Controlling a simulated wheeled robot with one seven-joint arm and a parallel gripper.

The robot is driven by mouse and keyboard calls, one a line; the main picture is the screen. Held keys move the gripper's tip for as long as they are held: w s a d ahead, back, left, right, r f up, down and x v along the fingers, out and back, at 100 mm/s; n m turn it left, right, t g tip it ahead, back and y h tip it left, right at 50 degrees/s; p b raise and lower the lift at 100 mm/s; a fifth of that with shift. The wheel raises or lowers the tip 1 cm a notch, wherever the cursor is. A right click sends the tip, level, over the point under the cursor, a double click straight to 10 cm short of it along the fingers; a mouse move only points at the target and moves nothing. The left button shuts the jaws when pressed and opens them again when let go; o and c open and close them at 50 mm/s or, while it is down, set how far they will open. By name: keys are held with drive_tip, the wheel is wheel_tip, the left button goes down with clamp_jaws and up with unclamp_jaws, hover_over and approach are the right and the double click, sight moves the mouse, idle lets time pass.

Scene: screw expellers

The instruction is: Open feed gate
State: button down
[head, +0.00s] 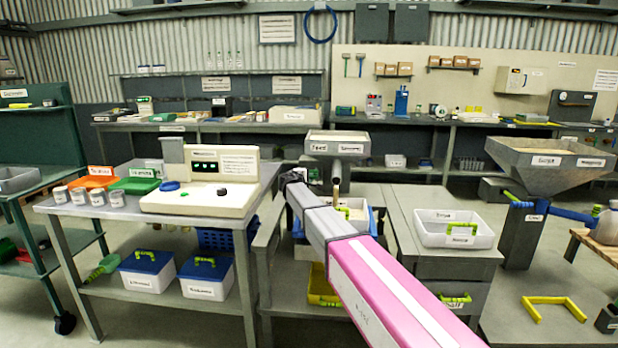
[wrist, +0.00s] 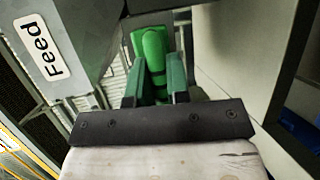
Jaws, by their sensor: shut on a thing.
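The feed hopper stands at the middle of the head view (head: 338,146), a grey funnel labelled "Feed"; its labelled wall also shows at the upper left of the wrist view (wrist: 52,50). A bright green handle (wrist: 153,46), which looks like the feed gate's, sits at the top middle of the wrist view. My gripper (wrist: 155,78) is shut on this handle, with a dark green finger on each side of it. In the head view my gripper (head: 292,177) is a small dark shape left of the hopper, and its fingertips and the handle cannot be made out.
A bench with a cream control unit (head: 208,182), white jars and trays stands to the left. A white bin (head: 455,228) sits on a cabinet to the right. A large grey hopper (head: 540,170) stands further right. A grey wall (wrist: 240,45) is close on the right in the wrist view.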

drive_tip(key=c, duration=1.1)
unclamp_jaws()
drive_tip(key=shift+w, duration=0.1)
drive_tip(key=v, duration=1.1)
